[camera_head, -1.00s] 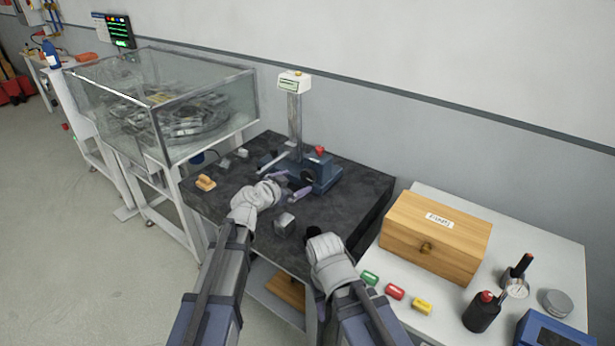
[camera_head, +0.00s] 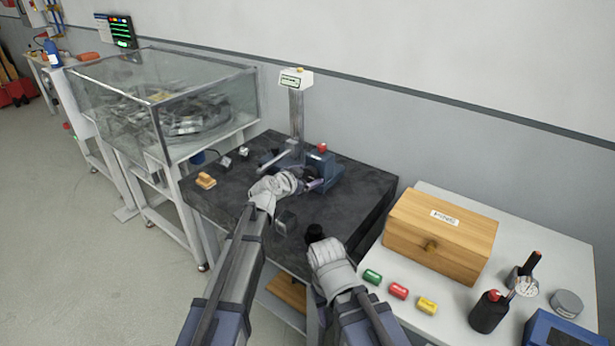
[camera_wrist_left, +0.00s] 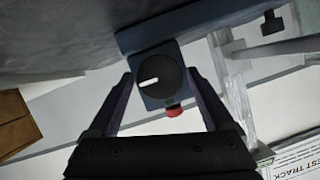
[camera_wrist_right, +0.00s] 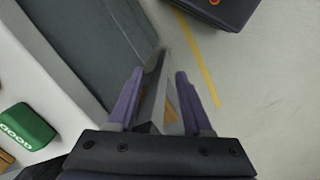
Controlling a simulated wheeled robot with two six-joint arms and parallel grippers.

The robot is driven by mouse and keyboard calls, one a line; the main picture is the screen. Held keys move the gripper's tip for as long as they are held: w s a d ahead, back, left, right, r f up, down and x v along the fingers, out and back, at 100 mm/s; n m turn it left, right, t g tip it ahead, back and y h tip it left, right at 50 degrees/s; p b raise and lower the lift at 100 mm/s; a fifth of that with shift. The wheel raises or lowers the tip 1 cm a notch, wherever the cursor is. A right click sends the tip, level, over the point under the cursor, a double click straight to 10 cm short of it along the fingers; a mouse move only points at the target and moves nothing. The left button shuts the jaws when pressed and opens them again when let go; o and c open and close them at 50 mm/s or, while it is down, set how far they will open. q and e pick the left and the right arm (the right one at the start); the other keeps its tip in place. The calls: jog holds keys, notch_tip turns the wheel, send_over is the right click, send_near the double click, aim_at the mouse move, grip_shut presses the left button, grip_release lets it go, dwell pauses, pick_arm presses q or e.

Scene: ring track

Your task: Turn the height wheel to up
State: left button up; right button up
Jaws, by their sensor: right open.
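The height wheel is a dark round knob with a white mark (camera_wrist_left: 158,78) on a blue block in the left wrist view. In the head view, it is on the blue stand base (camera_head: 322,168) on the dark stone table and is partly hidden by my left gripper. My left gripper (camera_head: 306,184) is open and faces the wheel. In the left wrist view, its fingers (camera_wrist_left: 160,88) are on either side of the wheel, with gaps showing. My right gripper (camera_head: 314,233) is open and empty at the table's front edge.
A red button (camera_wrist_left: 173,110) sits beside the wheel. The upright column carries a small display (camera_head: 296,79). Small metal blocks and a tan block (camera_head: 206,181) lie on the stone table (camera_head: 350,200). A wooden box (camera_head: 440,236) stands on the right bench; a glass-walled case (camera_head: 205,95) is at left.

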pick_arm(q)
jog(key=c, duration=1.2)
jog(key=shift+o, duration=0.2)
jog(key=n+g+h, duration=0.1)
jog(key=n, duration=0.1)
jog(key=shift+w+a+n+h, duration=0.1)
jog(key=shift+n+h, duration=0.2)
jog(key=shift+a+f+n+g+h+b, duration=0.15)
jog(key=shift+n+g+h+b, duration=0.35)
jog(key=shift+n, duration=0.7)
jog(key=n+h+b, duration=0.1)
jog(key=n+h, duration=0.1)
jog(key=n, duration=0.1)
jog(key=shift+w+f+g+b, duration=0.1)
jog(key=shift+f+g+b, duration=0.1)
jog(key=shift+g+b, duration=0.2)
jog(key=shift+a+n+h+b, duration=0.1)
jog(key=shift+n+h+b, duration=1)
jog(key=shift+n, duration=0.5)
jog(key=shift+r, duration=0.1)
